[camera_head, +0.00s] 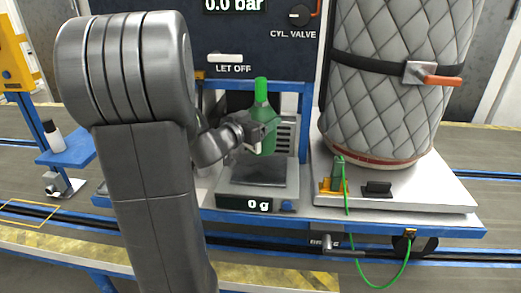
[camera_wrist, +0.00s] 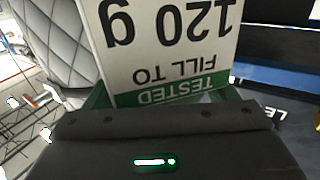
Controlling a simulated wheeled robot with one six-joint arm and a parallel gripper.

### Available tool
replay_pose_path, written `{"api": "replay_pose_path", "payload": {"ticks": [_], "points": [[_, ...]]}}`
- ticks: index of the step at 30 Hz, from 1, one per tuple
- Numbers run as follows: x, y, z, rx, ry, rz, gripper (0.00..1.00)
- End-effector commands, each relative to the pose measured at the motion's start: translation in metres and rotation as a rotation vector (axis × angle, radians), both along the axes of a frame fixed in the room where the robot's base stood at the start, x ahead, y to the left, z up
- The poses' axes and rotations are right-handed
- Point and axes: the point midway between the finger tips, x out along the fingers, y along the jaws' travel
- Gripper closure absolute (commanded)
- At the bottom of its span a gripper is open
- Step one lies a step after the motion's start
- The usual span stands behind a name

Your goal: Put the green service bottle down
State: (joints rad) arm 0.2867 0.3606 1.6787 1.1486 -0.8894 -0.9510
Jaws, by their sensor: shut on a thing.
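The green service bottle (camera_head: 265,112) is upright in the camera_head view, with its narrow neck at the top. My gripper (camera_head: 254,138) is shut on its body from the left and partly hides it. The bottle is over the dark plate of a scale (camera_head: 230,190), whose display reads 0 g. A gap appears to separate its base from the plate. In the wrist view, a white and green label (camera_wrist: 165,45) reads "TESTED FILL TO 120 g" upside down, just beyond my gripper's dark body; the fingertips are hidden there.
A quilted grey cylinder (camera_head: 395,80) with an orange-handled strap stands to the right on a pale base. A green hose (camera_head: 347,195) hangs from a fitting there. A dark panel (camera_head: 260,45) reading 0.0 bar stands behind. A small bottle (camera_head: 53,136) is on a blue shelf at left.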

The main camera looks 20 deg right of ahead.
Motion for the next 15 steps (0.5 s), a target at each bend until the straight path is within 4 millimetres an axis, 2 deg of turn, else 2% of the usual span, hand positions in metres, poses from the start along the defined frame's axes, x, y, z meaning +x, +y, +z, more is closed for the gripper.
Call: {"api": "replay_pose_path", "payload": {"ticks": [1, 3, 10, 15], "points": [[0.000, 0.000, -0.013, -0.001, 0.003, 0.001, 0.60], [0.000, 0.000, -0.022, -0.002, 0.001, 0.001, 0.60], [0.001, 0.000, -0.038, -0.001, 0.000, 0.002, 0.60], [0.001, 0.000, -0.062, -0.002, 0.001, 0.002, 0.60]]}}
